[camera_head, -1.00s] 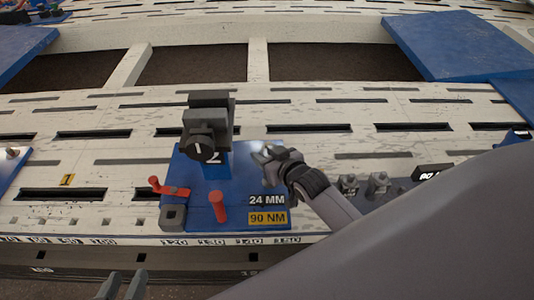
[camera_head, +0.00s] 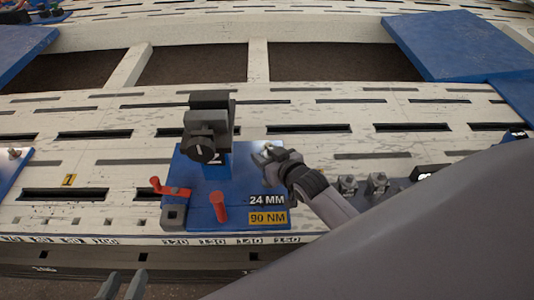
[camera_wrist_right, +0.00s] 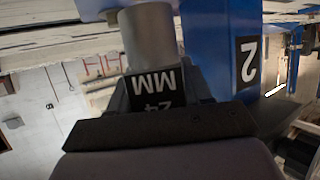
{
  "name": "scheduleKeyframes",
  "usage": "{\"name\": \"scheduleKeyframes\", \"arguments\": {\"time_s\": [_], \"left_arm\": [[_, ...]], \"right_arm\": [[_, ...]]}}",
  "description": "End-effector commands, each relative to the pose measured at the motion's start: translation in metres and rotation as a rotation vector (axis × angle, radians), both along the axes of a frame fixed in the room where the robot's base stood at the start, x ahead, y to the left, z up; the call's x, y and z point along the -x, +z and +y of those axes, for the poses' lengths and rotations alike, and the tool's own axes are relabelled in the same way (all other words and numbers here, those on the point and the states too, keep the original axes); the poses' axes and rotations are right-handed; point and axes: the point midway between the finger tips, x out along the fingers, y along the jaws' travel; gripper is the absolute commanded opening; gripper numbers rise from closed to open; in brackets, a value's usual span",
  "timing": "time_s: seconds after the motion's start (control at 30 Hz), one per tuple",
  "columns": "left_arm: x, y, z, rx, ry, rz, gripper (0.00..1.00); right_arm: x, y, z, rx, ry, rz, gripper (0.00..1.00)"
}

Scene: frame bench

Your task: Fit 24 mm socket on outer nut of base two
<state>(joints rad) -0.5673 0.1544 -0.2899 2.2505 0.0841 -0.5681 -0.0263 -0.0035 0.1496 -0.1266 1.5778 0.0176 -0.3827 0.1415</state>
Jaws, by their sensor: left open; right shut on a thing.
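Base two is a blue plate (camera_head: 243,172) on the slotted bench, with a blue upright carrying a dark block (camera_head: 208,118) and labels reading 24 MM and 90 NM. My right gripper (camera_head: 277,160) is over the plate's right side. In the right wrist view it is shut on a black holder marked 24 MM, with a grey cylindrical socket (camera_wrist_right: 149,36) at its end. The socket's far end is close to blue and dark parts there. The outer nut is not clearly visible, so I cannot tell whether the socket is around it. My left gripper (camera_head: 122,287) is open and empty at the bottom edge.
Two red handles (camera_head: 218,207) stand at the plate's left and front. Metal nut-like pieces (camera_head: 377,184) sit right of my right gripper, partly behind my arm. Yellow tag 1 (camera_head: 69,180) lies to the left. The bench left of the plate is mostly clear.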

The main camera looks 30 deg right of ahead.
Motion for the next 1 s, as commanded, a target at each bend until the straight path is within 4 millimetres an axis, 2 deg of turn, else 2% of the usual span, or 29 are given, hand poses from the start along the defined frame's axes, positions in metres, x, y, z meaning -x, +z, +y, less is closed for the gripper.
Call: {"name": "scheduleKeyframes", "arguments": {"time_s": [1.0], "left_arm": [[-0.0009,0.0105,-0.0022,0.009,0.002,-0.003,0.43]], "right_arm": [[-0.0007,0.0013,0.0001,0.000,0.000,-0.004,0.11]]}}
